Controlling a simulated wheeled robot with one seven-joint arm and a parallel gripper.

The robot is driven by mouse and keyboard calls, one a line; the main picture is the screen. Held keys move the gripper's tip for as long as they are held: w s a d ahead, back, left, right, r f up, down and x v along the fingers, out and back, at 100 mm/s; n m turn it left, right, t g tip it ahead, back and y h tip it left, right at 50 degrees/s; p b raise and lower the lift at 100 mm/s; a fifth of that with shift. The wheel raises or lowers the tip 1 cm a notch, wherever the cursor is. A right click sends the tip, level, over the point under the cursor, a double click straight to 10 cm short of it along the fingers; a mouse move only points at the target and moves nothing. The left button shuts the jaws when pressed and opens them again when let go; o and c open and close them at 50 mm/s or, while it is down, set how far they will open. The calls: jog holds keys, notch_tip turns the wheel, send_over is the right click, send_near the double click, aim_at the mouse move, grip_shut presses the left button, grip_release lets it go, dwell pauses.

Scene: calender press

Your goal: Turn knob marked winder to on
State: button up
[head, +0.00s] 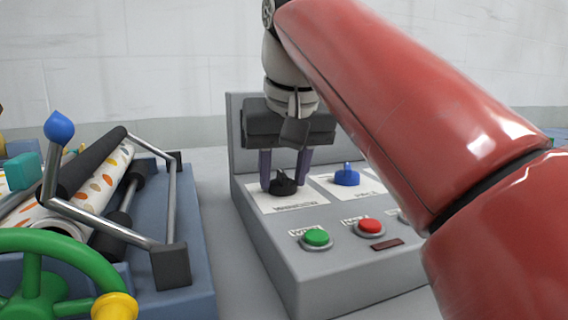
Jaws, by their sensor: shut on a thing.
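A grey control box (345,280) stands in the middle of the head view. A black knob (283,187) sits on a white plate at the left of its top, with lettering (295,207) that looks like "winder" but is hard to read from here. My gripper (284,181) points down from above and is shut on the black knob, one finger on each side. Marks around the knob are partly hidden by the fingers, so I cannot tell its setting.
A blue knob (347,176) on its own plate stands just right of my gripper. A green button (316,237) and a red button (370,226) are in front. A blue-framed roller machine with a green handwheel (78,243) stands at the left.

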jog(key=m+p, duration=0.1)
jog(key=m, duration=0.1)
jog(key=m+h+p, duration=0.1)
jog(key=m+p, duration=0.1)
jog(key=shift+a+r+h, duration=0.15)
jog(key=shift+h, duration=0.15)
jog(key=m+h, duration=0.1)
jog(key=m, duration=0.1)
jog(key=shift+a+m, duration=0.1)
jog(key=shift+m, duration=0.3)
jog(key=shift+w+m+g+h, duration=0.1)
jog(key=shift+m+g+h, duration=0.45)
jog(key=shift+m, duration=1.25)
jog(key=o, duration=1)
